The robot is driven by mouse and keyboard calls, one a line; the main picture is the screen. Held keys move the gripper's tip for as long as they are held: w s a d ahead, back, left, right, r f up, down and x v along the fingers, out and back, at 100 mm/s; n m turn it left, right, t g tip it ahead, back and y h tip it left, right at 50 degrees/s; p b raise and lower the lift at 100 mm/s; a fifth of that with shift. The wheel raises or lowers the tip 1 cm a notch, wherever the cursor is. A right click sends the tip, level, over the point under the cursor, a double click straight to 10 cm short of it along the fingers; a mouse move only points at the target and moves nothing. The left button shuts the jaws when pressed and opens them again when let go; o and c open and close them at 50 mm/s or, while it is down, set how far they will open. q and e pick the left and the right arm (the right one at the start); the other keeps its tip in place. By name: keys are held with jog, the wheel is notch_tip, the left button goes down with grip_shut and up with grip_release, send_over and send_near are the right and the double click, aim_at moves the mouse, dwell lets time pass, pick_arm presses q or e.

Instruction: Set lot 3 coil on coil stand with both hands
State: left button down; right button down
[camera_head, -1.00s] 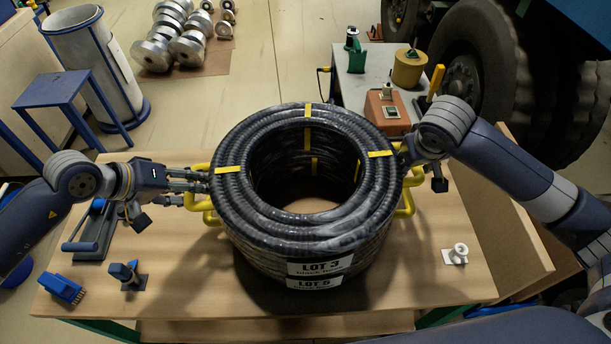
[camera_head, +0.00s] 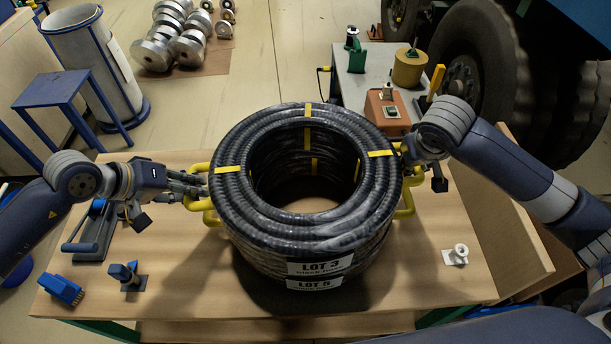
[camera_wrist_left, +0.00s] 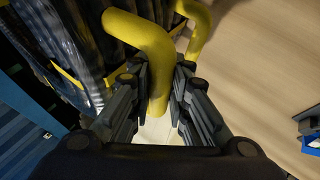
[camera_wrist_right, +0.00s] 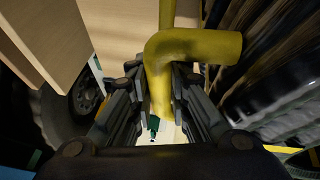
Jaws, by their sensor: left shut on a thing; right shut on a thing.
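The lot 3 coil (camera_head: 320,267) is a black ribbed hose ring with yellow bands. It lies on top of a second black coil (camera_head: 314,283), whose label number is hard to read; I see no gap between them. Yellow handles stick out on both sides. My left gripper (camera_head: 194,183) is shut on the upper left handle (camera_wrist_left: 148,42), with another yellow handle (camera_wrist_left: 197,28) lower down. My right gripper (camera_head: 404,156) is shut on the upper right handle (camera_wrist_right: 190,47). Its fingers are partly hidden in the head view. I cannot make out a coil stand.
The coils stand on a wooden tabletop (camera_head: 440,285). A blue brush (camera_head: 62,288), a small blue tool (camera_head: 126,274) and a grey-blue device (camera_head: 95,232) lie at left. A white fitting (camera_head: 458,254) sits at right, near a raised wooden board (camera_head: 505,225).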

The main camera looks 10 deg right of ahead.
pick_arm(q)
jog(key=shift+w+r, duration=0.1)
jog(key=shift+r, duration=0.3)
pick_arm(e)
jog(key=shift+w+r, duration=0.15)
jog(key=shift+r, duration=0.2)
